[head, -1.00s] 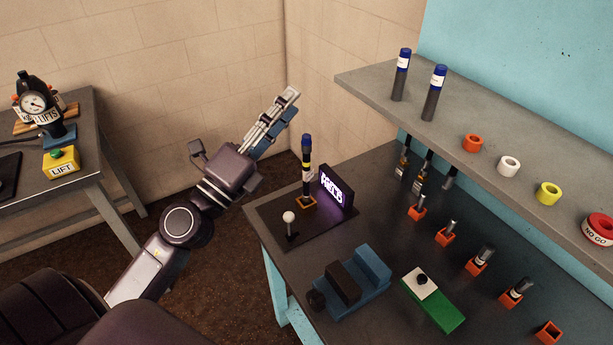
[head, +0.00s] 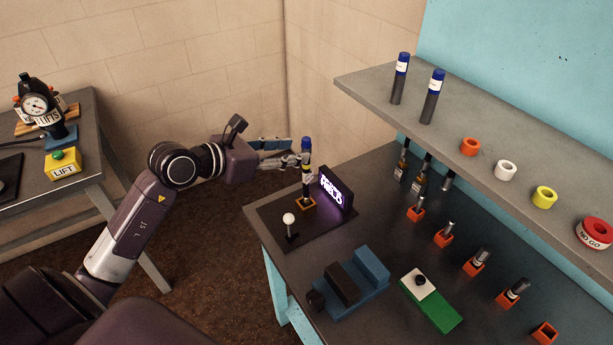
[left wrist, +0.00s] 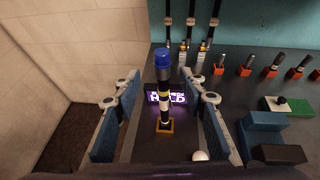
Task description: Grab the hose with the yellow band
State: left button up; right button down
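The hose with the yellow band (head: 307,171) stands upright in an orange socket (head: 307,203) on the dark plate at the near left of the bench. It has a blue cap and a dark body with white and yellow bands. My left gripper (head: 291,152) is level with its upper part, coming from the left. In the left wrist view the hose (left wrist: 163,75) shows between the two spread fingers, with a gap on each side. The gripper is open and empty. In the head view its fingertips overlap the hose's edge; contact cannot be told. My right gripper is not in view.
A lit sign (head: 332,190) stands just behind the hose, and a white-knobbed lever (head: 289,219) in front. A blue vise (head: 356,277) and a green block (head: 436,304) lie nearer. The shelf (head: 450,140) holds two blue-capped hoses and coloured rings. Several orange sockets line the bench.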

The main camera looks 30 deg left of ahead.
aim_at(302, 148)
pick_arm(q)
jog(key=p+x, duration=0.1)
jog(key=x, duration=0.1)
jog(key=p+x, duration=0.1)
jog(key=x, duration=0.1)
jog(key=shift+w+d+r+p, duration=0.15)
jog(key=shift+d+r+p, duration=0.1)
jog(key=shift+r+p, duration=0.1)
jog(key=shift+w+d+f, duration=0.15)
jog(key=shift+w+f, duration=0.15)
jog(key=shift+s, duration=0.1)
grip_shut()
jog(key=shift+r, duration=0.1)
